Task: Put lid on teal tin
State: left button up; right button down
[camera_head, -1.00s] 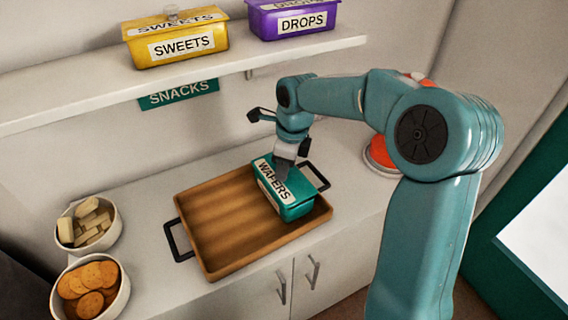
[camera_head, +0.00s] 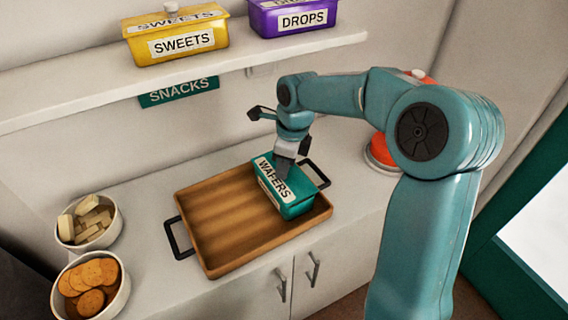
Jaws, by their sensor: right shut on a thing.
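The teal tin (camera_head: 298,209) stands on the right part of a wooden tray. Its teal lid (camera_head: 272,181), with a white WAFERS label, lies over the top of the tin. I cannot tell whether the lid is fully seated. My right gripper (camera_head: 284,166) is above the tin, its fingers pointing down and shut on the lid near its back; the fingertips and grip point are partly hidden. My left gripper is not in view.
The wooden tray (camera_head: 222,225) with dark handles is bare on its left. Bowls of wafers (camera_head: 88,220) and biscuits (camera_head: 90,286) stand at left. A shelf (camera_head: 100,98) above holds a yellow SWEETS tin (camera_head: 178,38) and a purple DROPS tin (camera_head: 292,20). A red object (camera_head: 380,150) stands behind my arm.

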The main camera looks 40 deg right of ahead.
jog(key=shift+f+b, duration=0.3)
jog(key=shift+f, duration=0.15)
dwell(0.4)
dwell(0.4)
jog(key=shift+c, duration=2.3)
grip_release()
jog(key=shift+r+p, duration=3.4)
jog(key=shift+r, duration=0.7)
